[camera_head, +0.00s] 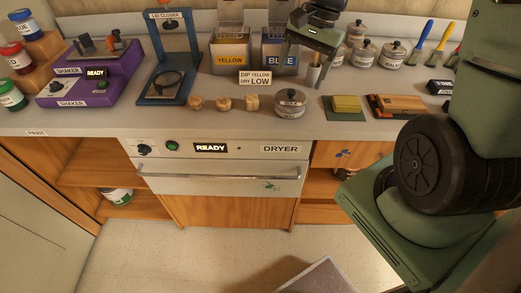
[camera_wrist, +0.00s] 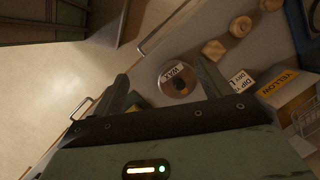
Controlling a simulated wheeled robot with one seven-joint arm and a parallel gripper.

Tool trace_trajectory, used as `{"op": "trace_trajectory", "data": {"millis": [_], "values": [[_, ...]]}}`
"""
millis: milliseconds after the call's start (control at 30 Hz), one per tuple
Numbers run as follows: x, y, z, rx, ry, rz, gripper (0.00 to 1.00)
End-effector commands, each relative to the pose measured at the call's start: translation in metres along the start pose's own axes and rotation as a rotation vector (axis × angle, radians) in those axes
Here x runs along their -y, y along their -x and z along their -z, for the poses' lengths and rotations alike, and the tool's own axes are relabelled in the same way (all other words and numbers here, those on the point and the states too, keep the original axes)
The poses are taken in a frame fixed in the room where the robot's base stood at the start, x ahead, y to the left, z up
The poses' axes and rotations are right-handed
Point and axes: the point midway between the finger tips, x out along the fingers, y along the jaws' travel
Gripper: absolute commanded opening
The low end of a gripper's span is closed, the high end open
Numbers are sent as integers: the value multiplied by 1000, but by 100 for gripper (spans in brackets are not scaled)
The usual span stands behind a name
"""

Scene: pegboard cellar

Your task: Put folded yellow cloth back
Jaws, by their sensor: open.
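The folded yellow cloth (camera_head: 346,103) lies on a dark green pad (camera_head: 330,115) on the counter, right of a round lidded tin. In the camera_wrist view a greenish patch beside the left finger may be the cloth or pad; I cannot tell. My gripper (camera_head: 306,68) is open and empty above the counter, up and left of the cloth in the camera_head view. In the camera_wrist view, my gripper (camera_wrist: 163,85) has its fingers spread, with the round tin showing between them, farther away. No contact with the cloth shows.
The round tin (camera_head: 290,103) stands at the counter's front, with wooden knobs (camera_head: 224,104) to its left. A wooden stack (camera_head: 396,106) lies right of the cloth. Yellow and blue dip tanks (camera_head: 231,55) stand behind. The dryer (camera_head: 215,168) below is closed.

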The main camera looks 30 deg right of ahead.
Motion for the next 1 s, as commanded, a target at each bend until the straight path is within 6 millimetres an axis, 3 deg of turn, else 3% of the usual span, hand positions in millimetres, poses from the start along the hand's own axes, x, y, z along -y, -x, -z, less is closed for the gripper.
{"op": "trace_trajectory", "data": {"millis": [33,167,300,433,633,1000], "values": [[10,-5,-34,-7,160,-29,77],[19,-16,-110,-21,560,-92,77],[8,-26,-184,-32,988,-152,77],[-13,-32,-235,-38,1332,-196,77],[-38,-37,-272,-43,1641,-232,77],[-43,-37,-277,-44,1695,-238,77]]}}
